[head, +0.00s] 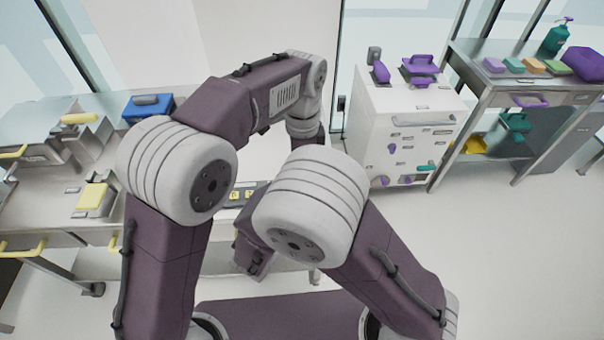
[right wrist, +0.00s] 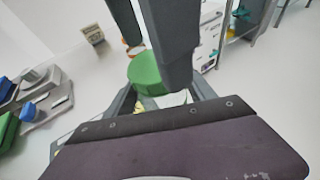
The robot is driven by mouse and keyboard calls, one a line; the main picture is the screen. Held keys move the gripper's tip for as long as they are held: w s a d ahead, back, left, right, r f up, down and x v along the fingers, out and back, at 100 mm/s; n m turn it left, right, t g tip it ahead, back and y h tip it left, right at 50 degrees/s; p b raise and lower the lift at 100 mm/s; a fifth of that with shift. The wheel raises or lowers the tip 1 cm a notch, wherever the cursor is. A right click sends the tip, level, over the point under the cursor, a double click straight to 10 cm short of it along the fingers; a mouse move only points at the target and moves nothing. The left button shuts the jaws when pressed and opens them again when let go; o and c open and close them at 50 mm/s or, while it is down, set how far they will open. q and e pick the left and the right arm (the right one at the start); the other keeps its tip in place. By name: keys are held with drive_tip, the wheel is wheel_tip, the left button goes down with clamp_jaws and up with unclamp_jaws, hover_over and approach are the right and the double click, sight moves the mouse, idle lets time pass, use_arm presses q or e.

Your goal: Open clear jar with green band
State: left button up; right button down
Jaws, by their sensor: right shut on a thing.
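In the right wrist view, the round green part (right wrist: 145,72) of the jar shows above a small stretch of clear wall (right wrist: 172,99). My right gripper (right wrist: 160,98) is shut on the jar, with its grey fingers either side, below the green part. Two dark grey fingers, seemingly my left gripper (right wrist: 148,35), come down from the top around the green part. I cannot tell whether they touch it. Most of the jar is hidden behind these fingers and my purple wrist. In the head view, my arms hide the jar and both grippers.
In the head view, a steel bench (head: 45,205) with yellow-handled equipment stands at left, with a blue box (head: 148,107) at its back. A white cabinet (head: 405,125) and a steel shelf unit (head: 520,85) stand at right. The floor at lower right is clear.

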use_arm(q)
wheel_tip(320, 180, up, 6)
drive_tip(key=shift+c, duration=0.5)
wheel_tip(320, 180, down, 8)
drive_tip(key=shift+f, duration=0.1)
drive_tip(key=c, duration=1.2)
drive_tip(key=o, duration=1.3)
